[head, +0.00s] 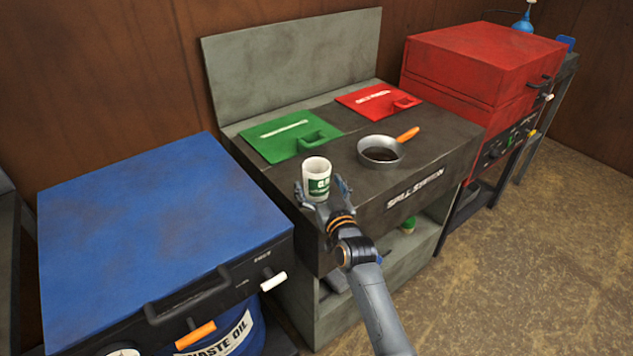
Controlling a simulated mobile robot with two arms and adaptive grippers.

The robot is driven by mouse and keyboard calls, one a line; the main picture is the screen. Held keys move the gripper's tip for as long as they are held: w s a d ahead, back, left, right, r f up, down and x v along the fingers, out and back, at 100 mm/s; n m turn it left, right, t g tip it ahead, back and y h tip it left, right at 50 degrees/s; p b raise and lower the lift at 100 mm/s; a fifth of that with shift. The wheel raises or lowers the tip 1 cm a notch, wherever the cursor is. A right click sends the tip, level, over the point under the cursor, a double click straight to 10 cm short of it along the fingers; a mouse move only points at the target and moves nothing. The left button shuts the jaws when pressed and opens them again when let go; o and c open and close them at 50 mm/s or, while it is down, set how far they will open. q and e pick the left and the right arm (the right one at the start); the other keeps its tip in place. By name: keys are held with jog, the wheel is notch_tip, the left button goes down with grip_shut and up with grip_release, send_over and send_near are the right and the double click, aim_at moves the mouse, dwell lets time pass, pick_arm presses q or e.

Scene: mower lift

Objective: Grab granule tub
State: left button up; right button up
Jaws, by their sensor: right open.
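The granule tub is a small white open-topped tub (317,168) with a green label. It stands upright on the front left of the dark top of the spill station (400,165). My right gripper (323,194) is at the tub's near side, with one finger to its left and one to its right. Its jaws are open, and I cannot tell whether the fingers touch the tub. The palm hides the tub's lower part. My left gripper is not in view.
A green-lidded hatch (290,136) lies just behind the tub, and a red one (377,100) lies farther back. A pan (381,150) with dark contents sits to the right. A blue cabinet (160,220) stands left, a red one (485,62) right.

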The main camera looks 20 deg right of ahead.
jog(key=shift+s, duration=0.1)
jog(key=c, duration=1.3)
jog(key=shift+o, duration=0.2)
jog(key=shift+r, duration=0.1)
